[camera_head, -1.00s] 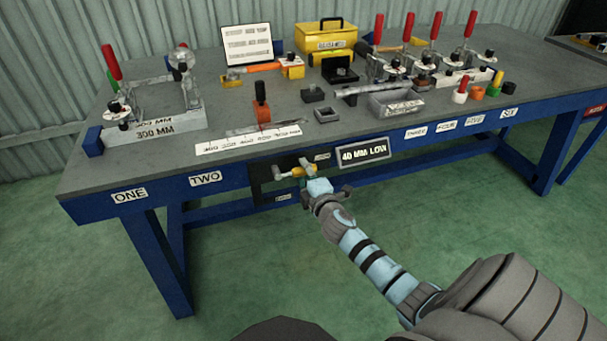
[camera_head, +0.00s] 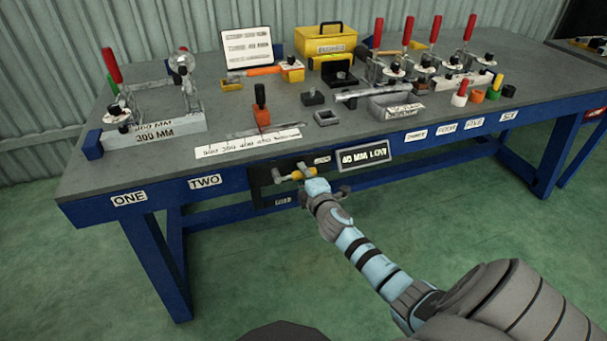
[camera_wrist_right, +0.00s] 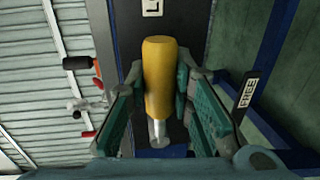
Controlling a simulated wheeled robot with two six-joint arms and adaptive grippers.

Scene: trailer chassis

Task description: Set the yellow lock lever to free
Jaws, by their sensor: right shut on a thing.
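The yellow lock lever (camera_head: 297,174) sits on a dark panel (camera_head: 262,180) on the blue front edge of the bench. In the right wrist view its yellow handle (camera_wrist_right: 158,75) stands between the green finger pads, with a pale metal stem below. My right gripper (camera_head: 303,178) is shut on the handle. A FREE label (camera_wrist_right: 247,92) shows to the right of the handle in the wrist view. A partly cut-off label (camera_wrist_right: 151,8) with an L is at the top. My left gripper is not in view.
A sign reading 40 MM LOW (camera_head: 364,156) is just right of the lever on the bench front. The bench top (camera_head: 215,112) above holds toggle clamps, a yellow box (camera_head: 326,42) and small parts. The green floor (camera_head: 240,270) below is clear.

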